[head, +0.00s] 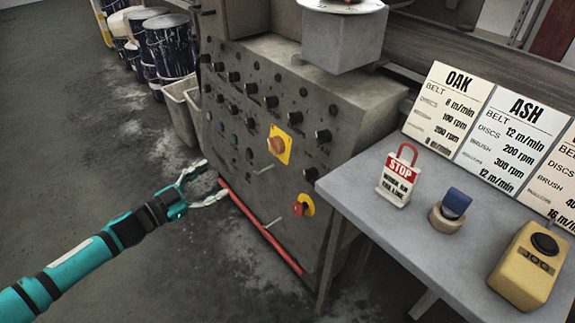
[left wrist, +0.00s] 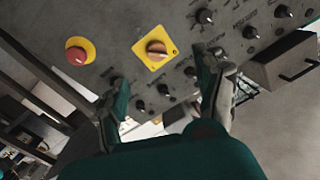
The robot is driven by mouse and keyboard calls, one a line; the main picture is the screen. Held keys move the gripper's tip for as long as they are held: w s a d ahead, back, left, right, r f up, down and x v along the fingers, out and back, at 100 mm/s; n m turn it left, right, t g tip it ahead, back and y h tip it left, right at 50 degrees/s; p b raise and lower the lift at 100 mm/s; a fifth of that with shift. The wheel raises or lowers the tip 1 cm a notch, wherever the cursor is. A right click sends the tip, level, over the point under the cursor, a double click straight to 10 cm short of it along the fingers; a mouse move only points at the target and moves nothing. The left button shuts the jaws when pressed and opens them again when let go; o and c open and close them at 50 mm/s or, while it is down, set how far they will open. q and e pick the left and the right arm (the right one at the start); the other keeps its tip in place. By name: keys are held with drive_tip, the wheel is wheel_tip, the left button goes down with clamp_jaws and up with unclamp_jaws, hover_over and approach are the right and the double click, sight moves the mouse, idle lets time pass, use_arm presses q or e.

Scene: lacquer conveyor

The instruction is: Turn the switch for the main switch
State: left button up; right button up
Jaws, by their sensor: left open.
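The main switch (head: 279,145) is an orange rotary knob on a yellow square plate on the front of the grey control panel (head: 232,125). It also shows in the left wrist view (left wrist: 156,49), beyond and between my fingers. My left gripper (head: 216,180) is open and empty, left of the panel and lower than the switch in the head view. Its fingers (left wrist: 168,82) stand apart in the left wrist view, with a clear gap to the knob. My right gripper does not show.
A red emergency button (head: 299,209) on a yellow round base sits below the switch. A red bar (head: 262,232) runs low along the panel. A grey table (head: 375,213) at right holds a STOP padlock tag (head: 397,180) and a yellow JOG box (head: 527,270).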

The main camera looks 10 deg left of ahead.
use_arm(q)
drive_tip(key=d+r+h, duration=0.1)
drive_tip(key=d, duration=0.1)
drive_tip(key=b, duration=0.1)
approach(272, 149)
drive_tip(key=shift+m, duration=0.3)
drive_tip(key=x, duration=0.2)
drive_tip(key=b+x, duration=0.1)
drive_tip(key=x, duration=0.5)
drive_tip(key=shift+w+a+f, duration=0.25)
drive_tip(key=shift+b+x, duration=0.3)
drive_tip(key=shift+x, duration=0.5)
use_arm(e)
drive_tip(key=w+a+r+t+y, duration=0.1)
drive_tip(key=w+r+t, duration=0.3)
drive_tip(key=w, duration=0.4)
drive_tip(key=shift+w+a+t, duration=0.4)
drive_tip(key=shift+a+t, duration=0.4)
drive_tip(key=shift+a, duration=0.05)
use_arm(q)
drive_tip(key=shift+f, duration=0.1)
drive_tip(key=c, duration=1.1)
